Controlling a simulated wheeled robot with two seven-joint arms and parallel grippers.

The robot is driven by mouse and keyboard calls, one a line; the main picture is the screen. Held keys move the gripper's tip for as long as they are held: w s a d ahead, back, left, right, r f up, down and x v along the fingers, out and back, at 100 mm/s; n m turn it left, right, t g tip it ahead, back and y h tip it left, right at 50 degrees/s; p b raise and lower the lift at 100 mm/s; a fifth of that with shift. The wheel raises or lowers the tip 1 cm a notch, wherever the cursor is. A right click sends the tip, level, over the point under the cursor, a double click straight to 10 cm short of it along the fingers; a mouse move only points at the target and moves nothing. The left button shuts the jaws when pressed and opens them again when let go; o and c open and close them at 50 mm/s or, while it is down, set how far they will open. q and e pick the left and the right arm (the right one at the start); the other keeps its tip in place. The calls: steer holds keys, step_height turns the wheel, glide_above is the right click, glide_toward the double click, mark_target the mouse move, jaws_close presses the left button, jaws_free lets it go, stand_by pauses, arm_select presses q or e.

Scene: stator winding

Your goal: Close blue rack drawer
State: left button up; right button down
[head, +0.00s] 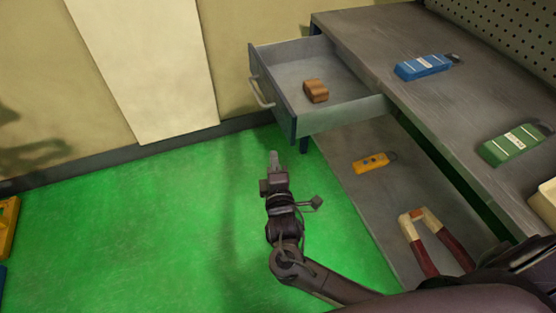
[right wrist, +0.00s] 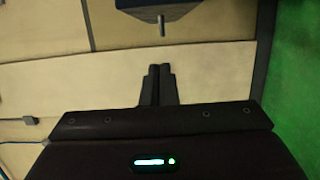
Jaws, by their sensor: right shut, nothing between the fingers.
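The drawer (head: 345,114) of the rack is pulled out to the left from under the worktop. Its dark blue front carries a pale bar handle (head: 262,93), and a brown block (head: 315,91) lies inside. My right gripper (head: 274,158) is shut and empty, below and apart from the drawer front in the head view. In the right wrist view, the shut fingers (right wrist: 160,70) point toward the drawer front (right wrist: 140,4) at the top edge, with the handle (right wrist: 161,25) seen end-on and a gap between. My left gripper is not in view.
The worktop (head: 400,35) holds a blue device (head: 423,66) and a green device (head: 512,144). The lower shelf (head: 385,225) holds a yellow device (head: 371,162) and a red-handled tool (head: 436,240). A wall stands behind.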

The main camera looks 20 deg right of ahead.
mark_target(373, 106)
steer(key=w+d, duration=0.4)
steer(key=w, duration=0.1)
steer(key=w+d, duration=0.2)
steer(key=w, duration=0.1)
steer(key=shift+w+d+p, duration=0.1)
steer(key=shift+d+p, duration=0.05)
steer(key=shift+p, duration=0.15)
steer(key=d+p, duration=0.1)
steer(key=d, duration=0.6)
steer(key=shift+w+d, duration=0.1)
steer(key=shift+d, duration=0.25)
steer(key=d, duration=0.6)
steer(key=d+b, duration=0.1)
steer(key=d, duration=1.1)
steer(key=shift+w+d+f, duration=0.15)
steer(key=shift+w+d, duration=0.2)
steer(key=shift+d+b, duration=0.4)
steer(key=shift+d, duration=1)
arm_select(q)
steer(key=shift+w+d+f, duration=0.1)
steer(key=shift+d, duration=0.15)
arm_select(e)
steer(key=shift+r, duration=0.2)
